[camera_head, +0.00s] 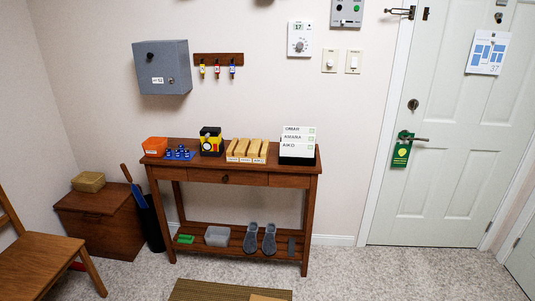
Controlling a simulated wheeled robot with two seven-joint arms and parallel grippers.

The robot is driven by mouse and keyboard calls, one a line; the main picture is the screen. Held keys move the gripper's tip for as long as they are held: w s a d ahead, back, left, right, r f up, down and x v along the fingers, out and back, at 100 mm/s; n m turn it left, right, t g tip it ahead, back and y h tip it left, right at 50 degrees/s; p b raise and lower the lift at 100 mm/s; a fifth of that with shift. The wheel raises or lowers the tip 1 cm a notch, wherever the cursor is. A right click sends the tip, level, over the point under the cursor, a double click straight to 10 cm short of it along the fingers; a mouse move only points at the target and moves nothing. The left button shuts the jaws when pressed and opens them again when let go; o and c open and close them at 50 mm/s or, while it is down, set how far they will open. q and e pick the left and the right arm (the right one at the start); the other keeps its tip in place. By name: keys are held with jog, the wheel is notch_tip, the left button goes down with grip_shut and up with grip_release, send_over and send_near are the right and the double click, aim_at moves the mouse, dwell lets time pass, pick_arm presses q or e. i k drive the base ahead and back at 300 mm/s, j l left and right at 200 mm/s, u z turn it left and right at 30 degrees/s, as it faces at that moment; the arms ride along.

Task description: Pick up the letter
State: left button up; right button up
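No single thing is clearly marked as the letter. A tan flat piece (267,298) lies on the striped doormat at the bottom edge, mostly cut off; I cannot tell whether it is an envelope. White cards (298,140) reading OMAR, AMARA and AIKO stand in a black holder (297,160) at the right end of the console table. Several upright tan slots (246,149) with small labels on the front stand left of it. Neither of my grippers is in view.
The console table (230,180) has a drawer and a lower shelf with grey slippers (259,239). A chair (40,252) and a wooden chest (95,215) stand left. The doormat (215,291) lies in front. Carpet is clear before the door (440,190).

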aim_at(286, 149)
jog(key=i+l+u, duration=0.1)
jog(key=u, duration=0.3)
jog(key=i+l+u, duration=0.1)
jog(key=u, duration=0.35)
jog(key=l+u, duration=0.25)
jog(key=u, duration=0.15)
jog(key=l+u, duration=0.2)
jog(key=u, duration=0.2)
jog(key=l+u, duration=0.25)
jog(key=u, duration=0.2)
